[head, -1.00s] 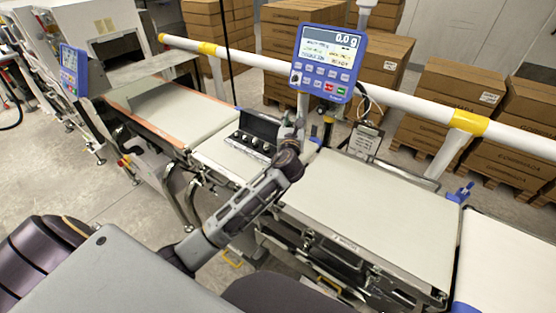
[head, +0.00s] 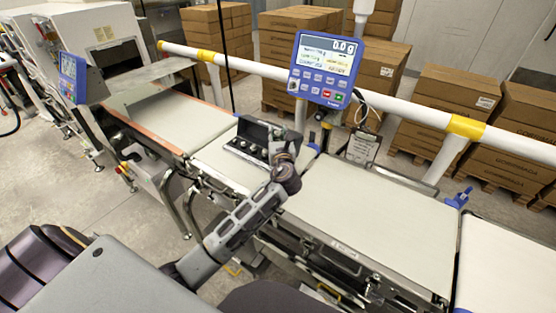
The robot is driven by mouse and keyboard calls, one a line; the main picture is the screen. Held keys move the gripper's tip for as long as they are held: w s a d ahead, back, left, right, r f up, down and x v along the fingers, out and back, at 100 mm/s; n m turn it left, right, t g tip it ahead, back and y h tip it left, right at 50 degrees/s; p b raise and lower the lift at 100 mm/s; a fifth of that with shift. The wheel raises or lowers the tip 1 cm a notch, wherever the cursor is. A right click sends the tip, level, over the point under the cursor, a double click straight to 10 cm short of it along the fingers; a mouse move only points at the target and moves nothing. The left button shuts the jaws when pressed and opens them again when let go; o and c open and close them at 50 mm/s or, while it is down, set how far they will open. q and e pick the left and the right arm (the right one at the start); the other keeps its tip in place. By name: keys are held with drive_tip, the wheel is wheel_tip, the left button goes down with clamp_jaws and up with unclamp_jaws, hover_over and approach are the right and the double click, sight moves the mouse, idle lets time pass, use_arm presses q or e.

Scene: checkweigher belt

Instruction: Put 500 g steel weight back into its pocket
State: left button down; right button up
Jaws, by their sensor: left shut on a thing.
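A dark weight case (head: 262,131) with its lid up stands on the pale belt section left of centre. Several small steel weights (head: 243,146) sit in a row in its pockets. My left gripper (head: 284,146) is at the right end of the case, pointing away from me, and partly covers that end. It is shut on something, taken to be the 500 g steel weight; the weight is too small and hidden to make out. I cannot tell whether it touches the case. My right gripper is not in view.
A blue display (head: 325,70) reading 0.0 g stands behind the belts. A wide weighing belt (head: 365,215) to the right is clear. A white rail (head: 400,115) runs behind, with cartons on pallets (head: 450,110) beyond. A metal guard (head: 145,85) is at left.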

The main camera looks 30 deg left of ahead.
use_arm(q)
wheel_tip(320, 180, down, 4)
drive_tip(key=shift+f, duration=0.15)
drive_tip(key=shift+f+b, duration=0.3)
drive_tip(key=shift+f, duration=0.2)
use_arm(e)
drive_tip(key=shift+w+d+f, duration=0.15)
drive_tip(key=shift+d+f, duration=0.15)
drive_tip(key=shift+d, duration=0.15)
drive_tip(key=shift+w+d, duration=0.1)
use_arm(q)
drive_tip(key=shift+f+b, duration=0.3)
drive_tip(key=shift+f, duration=1.55)
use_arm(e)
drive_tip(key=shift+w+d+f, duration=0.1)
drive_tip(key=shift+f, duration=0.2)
use_arm(q)
drive_tip(key=shift+f, duration=0.15)
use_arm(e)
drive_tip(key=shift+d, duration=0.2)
